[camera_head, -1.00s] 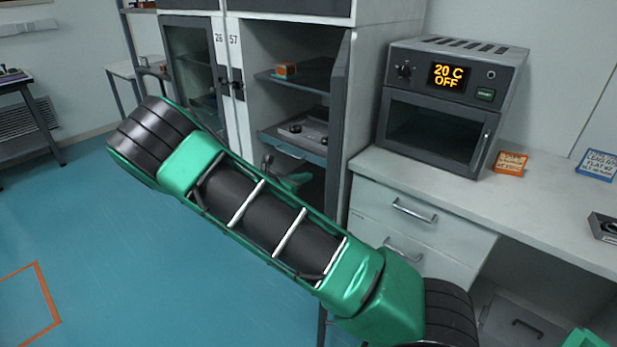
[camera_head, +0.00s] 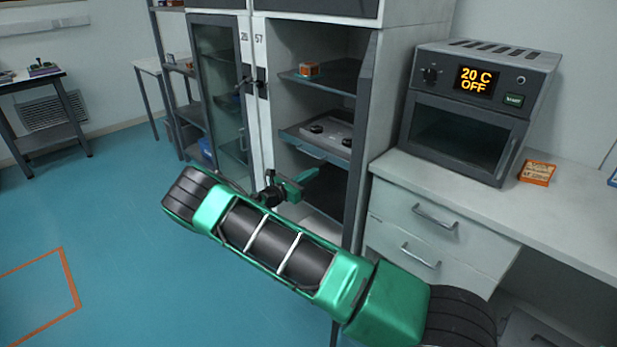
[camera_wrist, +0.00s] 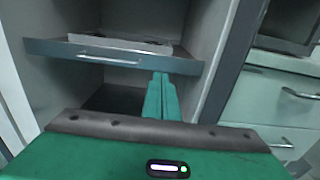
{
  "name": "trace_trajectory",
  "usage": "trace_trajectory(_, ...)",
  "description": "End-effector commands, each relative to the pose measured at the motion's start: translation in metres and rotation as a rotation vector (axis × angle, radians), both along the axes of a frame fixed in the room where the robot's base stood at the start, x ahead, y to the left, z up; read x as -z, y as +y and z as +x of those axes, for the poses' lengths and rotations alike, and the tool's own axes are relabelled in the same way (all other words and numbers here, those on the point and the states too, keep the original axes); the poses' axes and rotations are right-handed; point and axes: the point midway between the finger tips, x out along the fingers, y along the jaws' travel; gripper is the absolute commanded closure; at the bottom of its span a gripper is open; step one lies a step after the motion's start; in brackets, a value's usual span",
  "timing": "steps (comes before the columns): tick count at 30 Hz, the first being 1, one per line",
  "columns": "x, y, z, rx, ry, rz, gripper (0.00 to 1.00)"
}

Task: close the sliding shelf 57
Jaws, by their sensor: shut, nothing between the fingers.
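The sliding shelf (camera_head: 297,136) is a grey pull-out shelf with a bar handle on its front, inside the open cabinet compartment marked 57. It sticks out somewhat past the compartment opening. Its front and handle also show in the wrist view (camera_wrist: 110,59). My green gripper (camera_head: 312,175) is shut and empty, just below the shelf front. In the wrist view the shut fingers (camera_wrist: 162,78) point at the right part of the shelf front, right of the handle. I cannot tell whether they touch it. A light grey tray-like item with dark knobs (camera_head: 337,133) rests on the shelf.
An upper shelf (camera_head: 335,83) holds a small orange box (camera_head: 309,69). A glass-doored cabinet 26 (camera_head: 222,90) is on the left. Drawers (camera_head: 425,230) and an oven (camera_head: 470,110) stand right. Floor is free at left.

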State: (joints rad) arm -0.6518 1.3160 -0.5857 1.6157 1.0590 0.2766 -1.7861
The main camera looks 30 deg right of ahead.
Motion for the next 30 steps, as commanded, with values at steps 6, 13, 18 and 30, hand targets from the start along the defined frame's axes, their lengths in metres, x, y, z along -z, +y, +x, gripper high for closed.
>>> trace_trajectory(6, 0.0, -0.041, 0.013, 0.004, 0.001, 0.001, 1.0)
trace_trajectory(13, 0.0, -0.077, 0.027, 0.002, -0.001, 0.001, 1.0)
trace_trajectory(18, 0.0, -0.092, 0.033, 0.0, 0.0, 0.0, 1.0)
trace_trajectory(30, 0.0, -0.099, 0.035, 0.0, 0.0, 0.001, 1.0)
